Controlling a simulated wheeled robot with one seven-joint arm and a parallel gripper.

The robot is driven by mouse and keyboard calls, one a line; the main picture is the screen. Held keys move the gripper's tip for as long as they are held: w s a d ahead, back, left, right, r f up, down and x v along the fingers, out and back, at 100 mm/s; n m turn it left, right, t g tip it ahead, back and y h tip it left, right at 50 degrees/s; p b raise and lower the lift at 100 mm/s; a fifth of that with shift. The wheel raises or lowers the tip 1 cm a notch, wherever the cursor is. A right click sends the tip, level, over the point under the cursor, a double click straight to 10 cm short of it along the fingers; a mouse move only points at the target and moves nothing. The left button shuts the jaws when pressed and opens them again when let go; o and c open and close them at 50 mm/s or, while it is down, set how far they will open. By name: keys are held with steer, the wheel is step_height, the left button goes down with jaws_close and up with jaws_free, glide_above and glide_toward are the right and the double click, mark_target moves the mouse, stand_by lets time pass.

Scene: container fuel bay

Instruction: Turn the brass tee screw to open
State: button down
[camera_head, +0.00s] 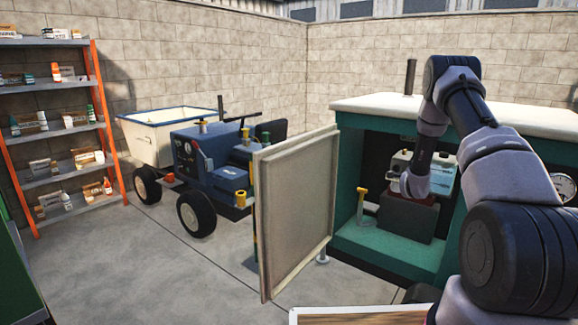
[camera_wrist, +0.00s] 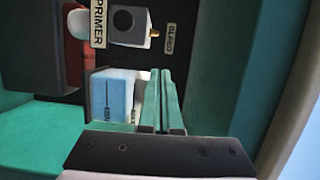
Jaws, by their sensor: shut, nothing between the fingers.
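In the wrist view a small brass piece (camera_wrist: 155,33) sticks out of the side of a grey block (camera_wrist: 128,22) with a dark round face, beside a label reading BLEED (camera_wrist: 170,38). Only its small tip shows, so I cannot tell its tee shape or how far it is turned. My gripper (camera_wrist: 161,72) is shut and empty, its two greenish fingers together. The fingertips appear below the brass piece in the picture, apart from it. In the head view my arm reaches into the teal cabinet (camera_head: 384,243), and the fingers and brass piece are not clearly visible.
A PRIMER label (camera_wrist: 98,25) and a white knob (camera_wrist: 77,24) sit beside the block. A blue-and-white box (camera_wrist: 110,97) lies close to my fingers. The cabinet's open door (camera_head: 296,212) stands to the left, with a yellow-topped post (camera_head: 362,192) inside the opening.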

steer(key=s+a+r+n+g+y, duration=0.1)
steer(key=s+a+r+n, duration=0.15)
steer(key=r, duration=0.65)
steer(key=s+a+r+n+g+y, duration=0.1)
steer(key=a+r, duration=0.2)
steer(key=r, duration=0.5)
steer(key=s+a+r+n+g+y, duration=0.2)
steer(key=s+a+r+n, duration=0.2)
steer(key=s+a+r, duration=0.55)
steer(key=s+a+r+n+g+y, duration=0.1)
steer(key=s+a+n, duration=0.2)
steer(key=s, duration=1)
steer(key=s+a+r+n+g+y, duration=0.1)
steer(key=s+a+n, duration=0.3)
steer(key=s, duration=0.9)
steer(key=s+a+r+n+g+y, duration=0.2)
steer(key=s+a+n+g, duration=0.1)
steer(key=s, duration=1)
steer(key=shift+a, duration=0.15)
